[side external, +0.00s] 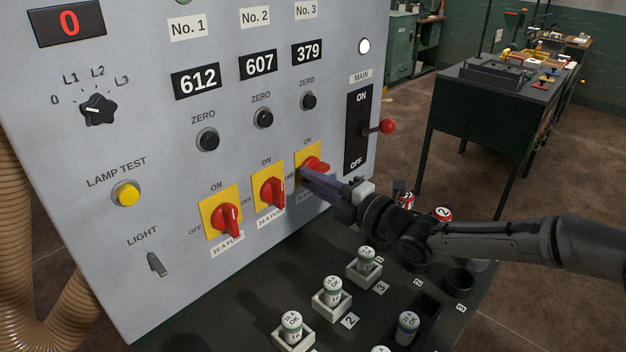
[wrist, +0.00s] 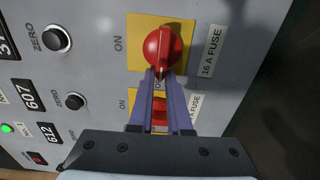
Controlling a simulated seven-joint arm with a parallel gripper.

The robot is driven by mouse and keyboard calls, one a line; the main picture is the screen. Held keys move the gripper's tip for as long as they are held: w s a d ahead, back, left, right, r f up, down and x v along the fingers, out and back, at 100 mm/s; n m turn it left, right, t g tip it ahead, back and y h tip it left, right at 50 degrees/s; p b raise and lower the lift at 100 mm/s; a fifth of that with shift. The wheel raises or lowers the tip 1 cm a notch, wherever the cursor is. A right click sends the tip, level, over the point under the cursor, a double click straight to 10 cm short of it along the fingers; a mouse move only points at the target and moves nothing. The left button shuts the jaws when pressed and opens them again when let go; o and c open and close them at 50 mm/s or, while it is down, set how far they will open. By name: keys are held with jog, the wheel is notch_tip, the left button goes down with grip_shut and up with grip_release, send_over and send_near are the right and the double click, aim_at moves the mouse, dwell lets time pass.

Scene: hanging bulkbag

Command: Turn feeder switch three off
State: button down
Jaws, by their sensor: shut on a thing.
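Feeder switch three is a red rotary knob (side external: 317,163) on a yellow plate under the No. 3 display. In the wrist view its knob (wrist: 163,45) shows at the upper middle, with ON printed to its left. Its handle points down in that view, toward the OFF mark partly seen between my fingers. My gripper (side external: 307,174) is at the panel, its fingers shut on the handle's end; the fingertips (wrist: 161,74) show in the wrist view. Switch two (side external: 271,192) and switch one (side external: 227,220) have upright handles.
The MAIN lever (side external: 387,127) with a red ball sticks out just right of switch three. Fuses in white holders (side external: 332,290) stand on the dark shelf (side external: 235,300) below. Zero buttons (side external: 308,101) sit above the switches.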

jog(key=shift+w+d+f, duration=0.25)
jog(key=shift+d+f, duration=0.1)
jog(key=shift+f, duration=0.05)
jog(key=c, duration=0.9)
grip_release()
jog(key=shift+c, duration=0.2)
jog(key=shift+o, duration=0.4)
jog(key=shift+r, duration=0.2)
jog(key=shift+s, duration=0.1)
jog(key=v, duration=1.3)
jog(key=shift+s+d+r, duration=0.2)
jog(key=shift+s, duration=0.05)
